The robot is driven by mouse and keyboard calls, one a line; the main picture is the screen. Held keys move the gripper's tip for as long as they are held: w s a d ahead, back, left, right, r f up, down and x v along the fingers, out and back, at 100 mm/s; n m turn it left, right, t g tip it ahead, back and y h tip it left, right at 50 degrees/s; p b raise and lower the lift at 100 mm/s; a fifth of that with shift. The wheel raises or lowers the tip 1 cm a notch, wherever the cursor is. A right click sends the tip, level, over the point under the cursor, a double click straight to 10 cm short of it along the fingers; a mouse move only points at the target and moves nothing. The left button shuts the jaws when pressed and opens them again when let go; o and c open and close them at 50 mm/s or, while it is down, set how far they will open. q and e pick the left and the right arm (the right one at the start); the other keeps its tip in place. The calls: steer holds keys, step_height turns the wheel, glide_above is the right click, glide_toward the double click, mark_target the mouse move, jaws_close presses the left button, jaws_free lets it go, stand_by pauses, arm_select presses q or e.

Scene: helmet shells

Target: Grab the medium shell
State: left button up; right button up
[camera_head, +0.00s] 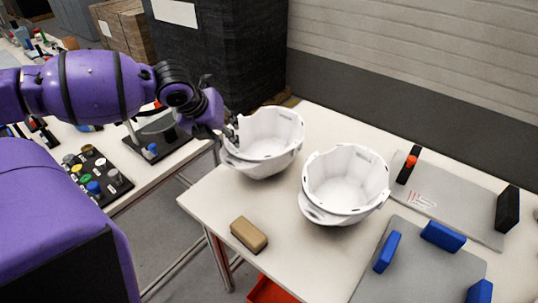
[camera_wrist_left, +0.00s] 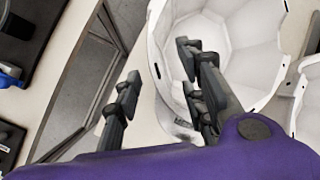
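Two white helmet shells rest open side up on the table (camera_head: 300,262). One, the left shell (camera_head: 268,140), is at the table's far left corner; the other, the right shell (camera_head: 345,185), is nearer the middle. I cannot tell from their looks which is the medium one. My left gripper (camera_head: 230,133) is at the left rim of the left shell. In the left wrist view the gripper (camera_wrist_left: 160,90) is open, one finger outside the left shell (camera_wrist_left: 245,50) and the other over its inside, with the rim between them. Contact is unclear. My right gripper is out of view.
A tan block (camera_head: 248,235) lies near the table's front left edge. Grey plates with blue blocks (camera_head: 443,236) and black blocks (camera_head: 507,208) lie to the right. A second table with a black tray of coloured knobs (camera_head: 97,180) stands left, across a gap.

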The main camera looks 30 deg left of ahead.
arm_select(q)
steer(key=shift+w+f, duration=0.15)
steer(key=shift+f, duration=0.2)
steer(key=shift+a+f, duration=0.15)
steer(key=b+x, duration=0.2)
steer(key=x, duration=0.2)
steer(key=shift+w+a+f, duration=0.1)
steer(key=shift+w+f, duration=0.05)
steer(key=shift+f, duration=0.15)
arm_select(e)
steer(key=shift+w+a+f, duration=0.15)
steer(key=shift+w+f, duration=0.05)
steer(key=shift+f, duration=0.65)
arm_select(q)
steer(key=shift+c, duration=0.8)
jaws_close()
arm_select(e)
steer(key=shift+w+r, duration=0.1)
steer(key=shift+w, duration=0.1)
arm_select(q)
steer(key=shift+r, duration=0.15)
